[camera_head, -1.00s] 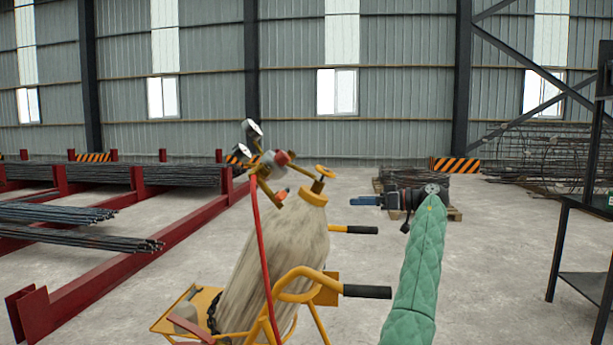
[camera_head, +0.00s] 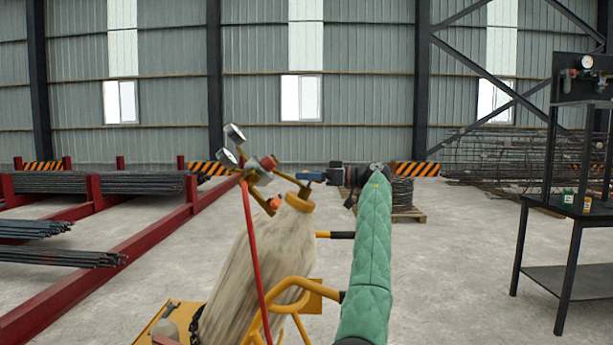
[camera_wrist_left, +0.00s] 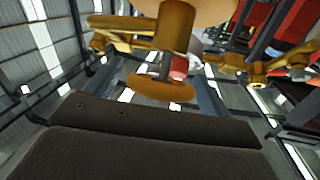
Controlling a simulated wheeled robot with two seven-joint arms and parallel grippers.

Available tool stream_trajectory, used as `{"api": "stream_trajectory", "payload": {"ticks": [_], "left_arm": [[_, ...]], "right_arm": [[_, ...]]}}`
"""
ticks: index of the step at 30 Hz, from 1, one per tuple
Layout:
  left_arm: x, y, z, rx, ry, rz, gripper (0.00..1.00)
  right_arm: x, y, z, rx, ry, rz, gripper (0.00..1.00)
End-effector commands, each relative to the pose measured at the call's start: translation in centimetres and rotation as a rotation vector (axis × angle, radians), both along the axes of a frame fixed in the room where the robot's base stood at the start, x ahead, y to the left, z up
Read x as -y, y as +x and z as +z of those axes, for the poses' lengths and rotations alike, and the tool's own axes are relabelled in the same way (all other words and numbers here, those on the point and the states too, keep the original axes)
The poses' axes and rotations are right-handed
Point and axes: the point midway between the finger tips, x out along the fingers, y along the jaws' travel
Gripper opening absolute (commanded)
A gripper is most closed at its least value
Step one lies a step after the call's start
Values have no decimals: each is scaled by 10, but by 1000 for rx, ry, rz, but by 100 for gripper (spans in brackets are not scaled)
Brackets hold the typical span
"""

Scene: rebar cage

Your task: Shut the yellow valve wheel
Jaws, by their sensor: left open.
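The yellow valve wheel (camera_wrist_left: 160,89) shows in the left wrist view, edge-on at the end of a short stem on the yellow valve body (camera_wrist_left: 176,25). In the head view the wheel is hidden at my left gripper's fingertips. My left gripper (camera_head: 311,176) is open, its blue fingers pointing left at the top of the cylinder. In the left wrist view its fingers (camera_wrist_left: 152,98) stand either side of the wheel; I cannot tell if they touch it. The dusty gas cylinder (camera_head: 250,262) leans left below. My right gripper is not in view.
A regulator with gauges (camera_head: 233,134) and a red hose (camera_head: 251,240) sits left of the valve. The yellow cart (camera_head: 290,290) holds the cylinder. Red racks with rebar (camera_head: 90,183) stand left; a black stand (camera_head: 560,210) stands right. Open floor lies between.

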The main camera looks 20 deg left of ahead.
Motion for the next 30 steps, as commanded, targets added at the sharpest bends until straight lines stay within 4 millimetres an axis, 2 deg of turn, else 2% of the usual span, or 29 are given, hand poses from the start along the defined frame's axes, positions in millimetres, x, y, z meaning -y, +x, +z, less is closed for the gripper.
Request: {"api": "stream_trajectory", "payload": {"ticks": [4,12,18,19,30], "left_arm": [[-7,0,-1,-1,0,-1,82],[-8,-1,-1,-1,0,-1,80],[-8,-1,-1,-1,0,-1,41],[-8,-1,-1,-1,0,-1,38],[-8,0,-2,-24,-7,-54,38]], "right_arm": [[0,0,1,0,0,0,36],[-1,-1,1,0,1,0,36],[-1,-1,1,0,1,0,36],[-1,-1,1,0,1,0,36],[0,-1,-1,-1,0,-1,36]]}}
